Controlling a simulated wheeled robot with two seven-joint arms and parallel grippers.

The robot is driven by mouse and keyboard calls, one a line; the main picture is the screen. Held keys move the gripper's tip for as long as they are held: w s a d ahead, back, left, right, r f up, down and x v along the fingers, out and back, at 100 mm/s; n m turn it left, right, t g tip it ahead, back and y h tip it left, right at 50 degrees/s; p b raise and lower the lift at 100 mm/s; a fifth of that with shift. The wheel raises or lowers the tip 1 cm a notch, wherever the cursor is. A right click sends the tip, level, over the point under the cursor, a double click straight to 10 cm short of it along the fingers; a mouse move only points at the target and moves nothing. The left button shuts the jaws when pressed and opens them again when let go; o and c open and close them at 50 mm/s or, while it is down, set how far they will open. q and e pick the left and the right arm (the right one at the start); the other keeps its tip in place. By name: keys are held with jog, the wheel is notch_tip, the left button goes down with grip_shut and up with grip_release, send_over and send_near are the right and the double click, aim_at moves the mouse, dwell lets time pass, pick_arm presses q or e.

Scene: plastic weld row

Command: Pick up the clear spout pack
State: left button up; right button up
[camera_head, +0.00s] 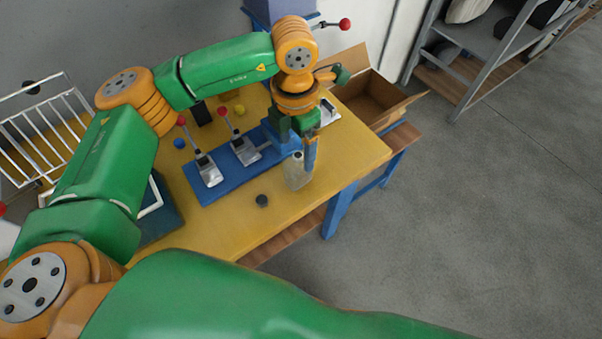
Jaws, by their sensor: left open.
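The clear spout pack (295,175) is a pale, see-through pouch standing on the yellow table near its right front edge. My right gripper is not in view; a green arm link of mine crosses the bottom of the picture.
A blue base with red-knobbed lever clamps (208,171) stands left of the pack. A small black cap (262,201) lies on the yellow table (285,218). An open cardboard box (375,97) is behind right. A white wire rack (40,130) is at far left. Floor at right is clear.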

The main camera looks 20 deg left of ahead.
aim_at(298, 170)
pick_arm(q)
jog(key=shift+s+f+b, duration=0.2)
jog(key=shift+f+b, duration=0.25)
jog(key=shift+f, duration=0.55)
jog(key=shift+w+f, duration=0.1)
jog(key=shift+f, duration=0.1)
jog(key=f+p, duration=0.1)
jog(key=f, duration=0.3)
jog(key=f+p, duration=0.1)
jog(key=f, duration=0.1)
jog(key=shift+w+f+p, duration=0.15)
jog(key=shift+w+p, duration=0.15)
jog(key=shift+p, duration=0.05)
jog(key=shift+f, duration=0.3)
jog(key=shift+w, duration=0.1)
grip_shut()
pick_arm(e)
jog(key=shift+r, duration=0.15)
